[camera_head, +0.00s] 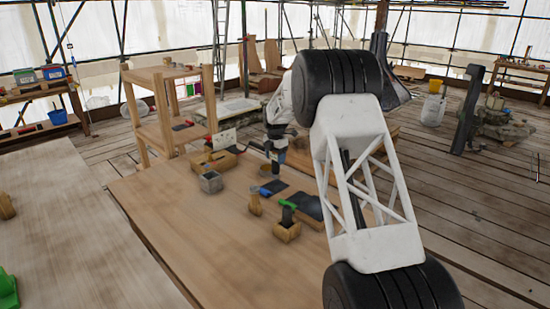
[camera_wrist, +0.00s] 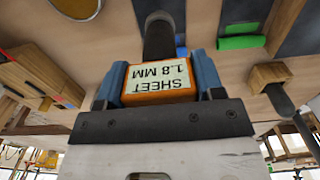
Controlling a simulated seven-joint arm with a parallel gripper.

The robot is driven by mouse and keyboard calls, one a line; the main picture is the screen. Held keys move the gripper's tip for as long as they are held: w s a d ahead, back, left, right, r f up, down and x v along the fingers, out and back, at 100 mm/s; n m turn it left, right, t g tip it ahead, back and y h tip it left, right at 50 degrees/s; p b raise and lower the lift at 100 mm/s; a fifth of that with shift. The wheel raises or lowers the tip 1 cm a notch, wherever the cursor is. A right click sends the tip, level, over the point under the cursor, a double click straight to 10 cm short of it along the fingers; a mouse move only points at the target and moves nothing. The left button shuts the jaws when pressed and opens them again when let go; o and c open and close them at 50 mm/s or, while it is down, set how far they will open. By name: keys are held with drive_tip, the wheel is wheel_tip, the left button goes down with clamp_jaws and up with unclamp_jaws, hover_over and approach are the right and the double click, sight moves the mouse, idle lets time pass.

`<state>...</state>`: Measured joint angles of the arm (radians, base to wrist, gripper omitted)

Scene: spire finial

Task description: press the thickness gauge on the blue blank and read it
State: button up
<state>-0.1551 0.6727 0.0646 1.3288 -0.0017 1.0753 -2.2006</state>
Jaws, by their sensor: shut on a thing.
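My gripper (camera_wrist: 158,85) is shut on an orange thickness gauge (camera_wrist: 130,98). Its pale display is upside down in the wrist view and reads "SHEET 1.8 MM". The gauge's dark round probe (camera_wrist: 159,40) points at a dark sheet with a blue tab (camera_wrist: 181,41), which I take as the blue blank. The probe hides part of that sheet and seems to meet it, but exact contact is hard to tell. In the head view my gripper (camera_head: 276,152) is over the table, just behind the dark sheet (camera_head: 274,186) with its blue tab (camera_head: 264,190).
Another dark sheet (camera_head: 308,206) with a green tab (camera_head: 289,205) lies to the right. A wooden block (camera_head: 287,232), a wooden piece (camera_head: 255,205), a grey cube (camera_head: 211,182) and a wooden tray (camera_head: 215,163) stand nearby. The table's (camera_head: 170,220) front left is clear.

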sight(275, 165)
drive_tip(key=shift+f, duration=0.1)
drive_tip(key=shift+f, duration=2.1)
drive_tip(key=o, duration=1.1)
drive_tip(key=shift+r, duration=3.85)
drive_tip(key=shift+r, duration=0.1)
